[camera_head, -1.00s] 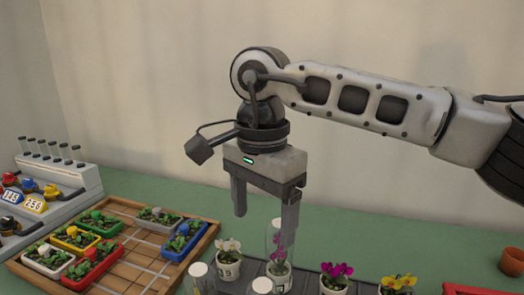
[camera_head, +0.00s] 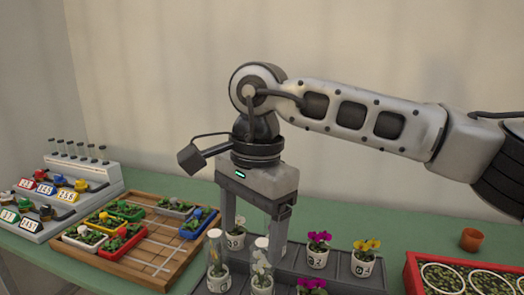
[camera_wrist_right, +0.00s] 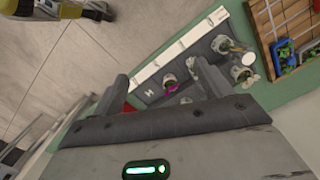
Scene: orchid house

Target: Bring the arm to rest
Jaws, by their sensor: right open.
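My right arm comes in from the right of the head view. Its gripper (camera_head: 253,238) points down, with its two fingers apart and nothing seen between them. The fingers hang over the dark tray (camera_head: 338,281) of potted orchids, and some pots behind them are partly hidden. The open fingers also show in the wrist view (camera_wrist_right: 163,80), with the tray and several pots beyond them. My left gripper is not in view.
White-flowered pots (camera_head: 217,284) under clear covers stand close by the fingers. Magenta (camera_head: 317,258) and yellow (camera_head: 363,264) orchids stand to the right. A wooden grid tray (camera_head: 160,258) lies left, a red tray (camera_head: 412,277) right. An orange pot (camera_head: 471,240) stands at the back right.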

